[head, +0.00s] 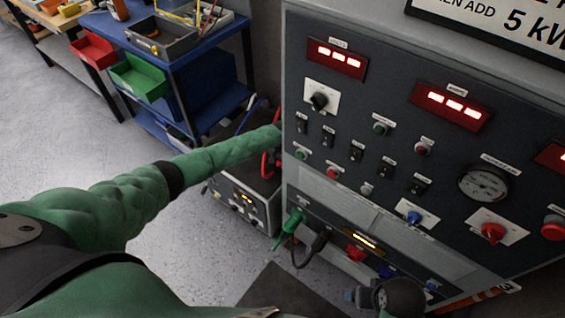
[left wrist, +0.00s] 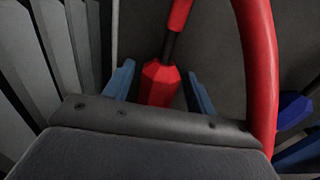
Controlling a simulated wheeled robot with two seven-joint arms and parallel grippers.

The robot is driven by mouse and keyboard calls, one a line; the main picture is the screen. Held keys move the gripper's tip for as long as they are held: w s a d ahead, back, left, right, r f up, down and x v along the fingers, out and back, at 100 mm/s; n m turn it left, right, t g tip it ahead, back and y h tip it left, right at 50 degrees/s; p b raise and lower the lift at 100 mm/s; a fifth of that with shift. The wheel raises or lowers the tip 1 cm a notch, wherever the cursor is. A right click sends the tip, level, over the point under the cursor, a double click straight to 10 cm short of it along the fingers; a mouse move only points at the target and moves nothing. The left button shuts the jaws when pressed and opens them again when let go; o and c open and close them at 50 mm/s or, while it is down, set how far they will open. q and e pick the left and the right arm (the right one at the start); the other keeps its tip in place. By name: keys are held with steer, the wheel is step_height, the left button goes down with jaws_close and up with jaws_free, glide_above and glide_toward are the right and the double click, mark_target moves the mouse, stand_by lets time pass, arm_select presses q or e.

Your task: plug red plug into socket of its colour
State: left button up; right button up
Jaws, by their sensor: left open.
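The red plug (left wrist: 158,84) hangs on its red cable and sits between the two blue fingers of my left gripper (left wrist: 160,78). The fingers are open, with a gap on each side of the plug. In the head view my left arm reaches to the cabinet's left side, where its gripper is mostly hidden. A bit of red cable (head: 267,166) shows there. A red socket (head: 356,252) is on the cabinet's lower panel, right of a black plug (head: 319,241) and a green plug (head: 289,226). My right gripper is not seen.
A blue socket (head: 386,271) is beside the red one. The control cabinet (head: 330,195) fills the right side. A grey power unit (head: 243,203) stands on the floor by it. A blue workbench (head: 205,55) with bins is behind. A dark round object (head: 402,297) is at the bottom.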

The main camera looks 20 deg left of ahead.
arm_select(q)
steer(key=shift+c, duration=0.3)
steer(key=c, duration=0.8)
steer(key=shift+r+p, duration=2.7)
steer(key=shift+r, duration=0.3)
